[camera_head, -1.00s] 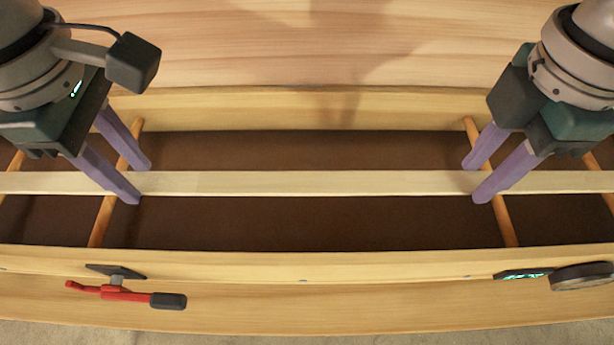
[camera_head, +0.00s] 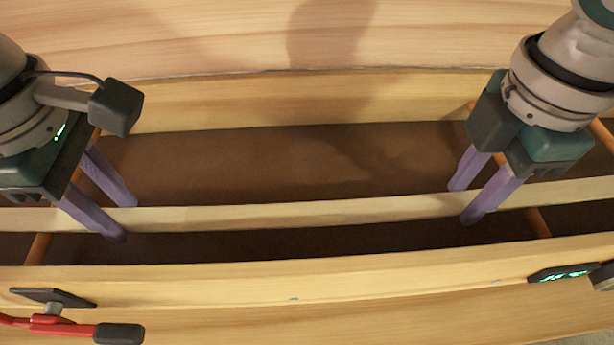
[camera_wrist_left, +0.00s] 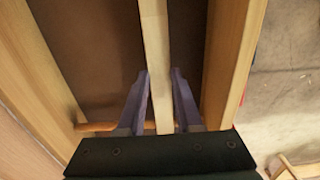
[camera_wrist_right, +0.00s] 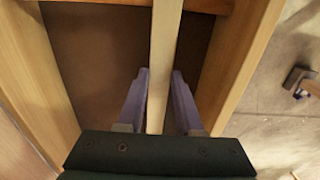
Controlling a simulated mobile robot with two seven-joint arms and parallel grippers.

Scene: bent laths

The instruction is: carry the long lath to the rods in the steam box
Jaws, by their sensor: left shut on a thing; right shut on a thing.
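The long lath (camera_head: 300,214) runs left to right across the steam box (camera_head: 290,282), nearer its front wall in the head view. My left gripper (camera_head: 119,218) is shut on it at the left, and my right gripper (camera_head: 462,203) at the right. The lath also passes between the fingers in the left wrist view (camera_wrist_left: 156,60) and the right wrist view (camera_wrist_right: 165,50). Orange rods cross the box: one at the left (camera_head: 38,250), one at the right (camera_head: 538,222). I cannot tell whether the lath touches them. Both lath ends are out of view.
A pale wood surface (camera_head: 200,40) lies behind the box. The brown box floor (camera_head: 280,165) is bare between the rods.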

